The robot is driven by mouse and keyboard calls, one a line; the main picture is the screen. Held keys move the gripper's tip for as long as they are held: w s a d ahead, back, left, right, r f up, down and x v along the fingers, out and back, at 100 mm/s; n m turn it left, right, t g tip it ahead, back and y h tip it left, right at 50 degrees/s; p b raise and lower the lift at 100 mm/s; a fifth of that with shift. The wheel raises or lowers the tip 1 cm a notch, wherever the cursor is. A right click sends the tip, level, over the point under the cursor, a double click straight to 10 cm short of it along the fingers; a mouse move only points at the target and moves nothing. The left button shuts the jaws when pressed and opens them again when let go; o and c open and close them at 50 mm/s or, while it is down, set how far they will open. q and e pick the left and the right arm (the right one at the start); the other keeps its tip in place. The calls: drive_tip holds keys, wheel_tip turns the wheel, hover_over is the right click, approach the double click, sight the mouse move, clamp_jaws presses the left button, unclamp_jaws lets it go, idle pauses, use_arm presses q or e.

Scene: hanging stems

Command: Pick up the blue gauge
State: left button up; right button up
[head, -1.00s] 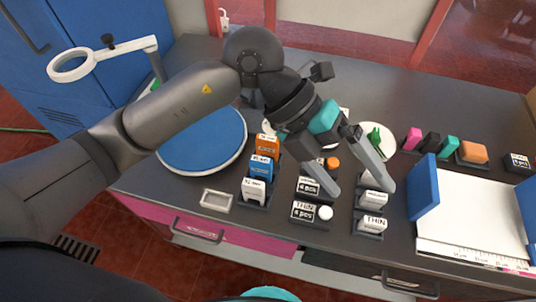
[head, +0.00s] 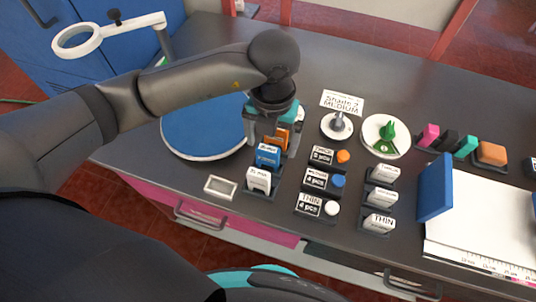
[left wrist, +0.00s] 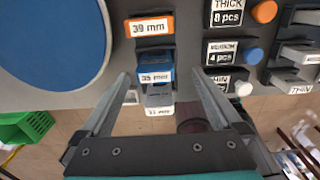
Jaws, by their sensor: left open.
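The blue gauge (head: 268,155), labelled 35 mm in the left wrist view (left wrist: 155,76), stands in a dark holder. An orange gauge (head: 277,139), labelled 39 mm, is behind it, and a white gauge (head: 258,180) is in front. My left gripper (head: 272,144) is open above this row, pointing down. In the left wrist view its fingers (left wrist: 157,80) lie to either side of the blue gauge, with a gap on both sides. Nothing is between the fingers in its grip. My right gripper is not in view.
A round blue mat (head: 200,130) lies left of the row, and a small metal tray (head: 220,187) in front of it. Label blocks with coloured caps (head: 317,180) and white blocks (head: 380,198) stand to the right. A blue upright block (head: 435,187) borders a white sheet.

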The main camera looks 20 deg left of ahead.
sight(268, 156)
use_arm(q)
drive_tip(key=shift+s+a+f, duration=0.1)
drive_tip(key=shift+a+f, duration=0.1)
drive_tip(key=shift+f, duration=1.4)
drive_tip(key=shift+a+f, duration=0.15)
drive_tip(key=shift+f, duration=1.4)
drive_tip(key=c, duration=1.3)
drive_tip(key=shift+r, duration=0.1)
drive_tip(key=shift+c, duration=0.3)
